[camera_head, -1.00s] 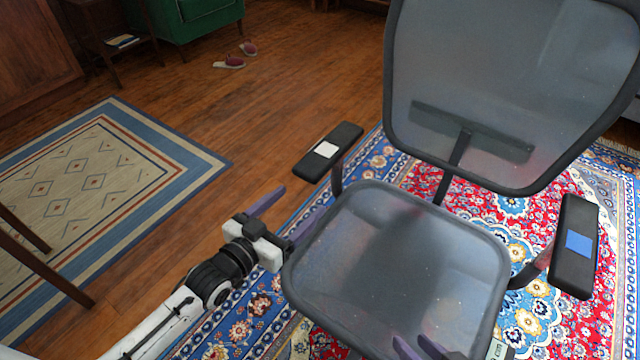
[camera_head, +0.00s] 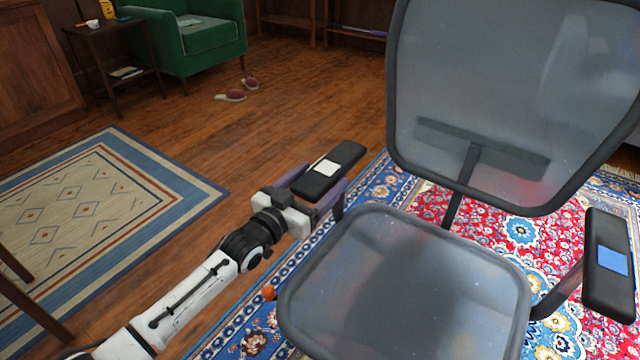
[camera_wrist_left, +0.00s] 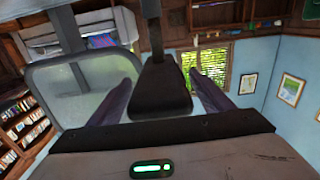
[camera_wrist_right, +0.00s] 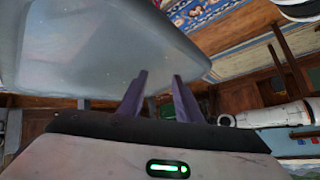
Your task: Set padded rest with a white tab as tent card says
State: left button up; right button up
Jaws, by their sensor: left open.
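The padded rest with the white tab (camera_head: 346,164) is the black armrest on the left of the grey mesh chair (camera_head: 405,285). Its white tab (camera_head: 325,168) faces up. My left gripper (camera_head: 311,187) is open, with one purple finger on each side of this rest's near end. In the left wrist view the rest (camera_wrist_left: 160,88) lies between the spread fingers; I cannot tell whether they touch it. My right gripper (camera_wrist_right: 159,97) shows only in its wrist view, open and empty, near the grey mesh. No readable tent card shows now.
The other armrest (camera_head: 608,265), with a blue tab (camera_head: 613,260), is on the chair's right. The chair back (camera_head: 500,90) rises behind the seat. A patterned rug (camera_head: 480,215) lies under the chair. Bare wood floor (camera_head: 240,130) is open to the left.

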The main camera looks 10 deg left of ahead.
pick_arm(q)
jog(key=shift+w+d, duration=0.15)
jog(key=shift+w, duration=0.15)
pick_arm(e)
jog(key=shift+r, duration=0.15)
